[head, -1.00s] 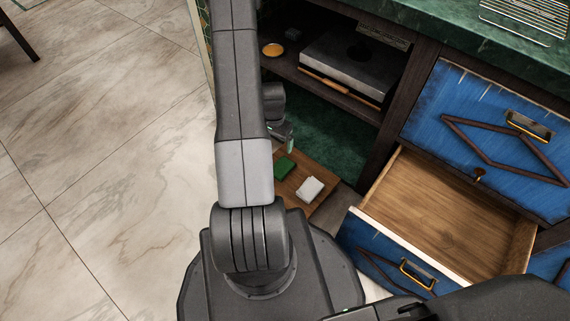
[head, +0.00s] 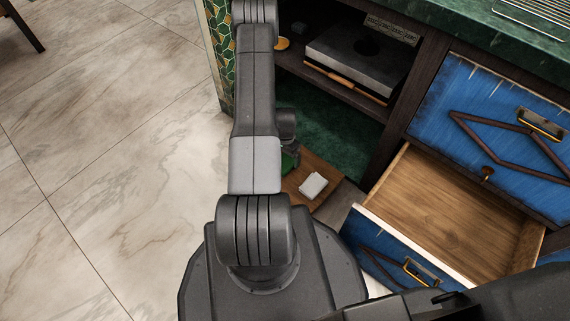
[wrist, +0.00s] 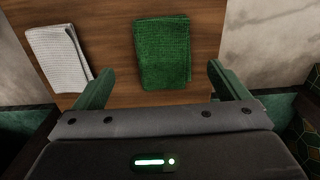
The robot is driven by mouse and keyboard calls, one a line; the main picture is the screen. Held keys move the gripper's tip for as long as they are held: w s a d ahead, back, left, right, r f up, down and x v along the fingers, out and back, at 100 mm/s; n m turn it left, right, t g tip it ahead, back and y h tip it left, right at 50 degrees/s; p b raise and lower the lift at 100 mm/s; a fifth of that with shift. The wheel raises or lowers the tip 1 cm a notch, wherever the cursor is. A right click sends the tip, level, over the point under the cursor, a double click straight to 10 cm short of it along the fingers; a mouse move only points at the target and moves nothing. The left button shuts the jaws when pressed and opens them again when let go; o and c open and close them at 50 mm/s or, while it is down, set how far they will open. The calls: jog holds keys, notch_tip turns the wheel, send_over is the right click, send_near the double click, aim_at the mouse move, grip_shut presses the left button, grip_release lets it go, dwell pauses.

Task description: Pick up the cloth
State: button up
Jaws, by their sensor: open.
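A green folded cloth (wrist: 163,53) lies on a brown wooden board, in the upper middle of the wrist view. A white folded cloth (wrist: 58,55) lies beside it to the left, apart from it. In the head view the white cloth (head: 312,186) shows clearly, while the green cloth (head: 289,162) is mostly hidden behind my arm. My gripper (wrist: 156,84) is open and empty. Its two fingers are spread wider than the green cloth, one on each side of its near end. The gap in height cannot be told.
The wooden board (head: 328,170) sits low at the front of a dark cabinet with a shelf (head: 322,96) above. A grey hotplate (head: 362,62) stands on that shelf. An open wooden drawer (head: 455,210) juts out at the right. Marble floor (head: 110,170) is free at the left.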

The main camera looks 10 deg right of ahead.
jog(key=f, duration=0.1)
jog(key=f+b, duration=0.1)
jog(key=f, duration=0.1)
jog(key=f+b, duration=0.1)
jog(key=f, duration=0.1)
jog(key=shift+w, duration=0.4)
jog(key=c, duration=1.1)
jog(key=shift+c, duration=0.2)
notch_tip(320, 180, up, 10)
jog(key=p, duration=0.3)
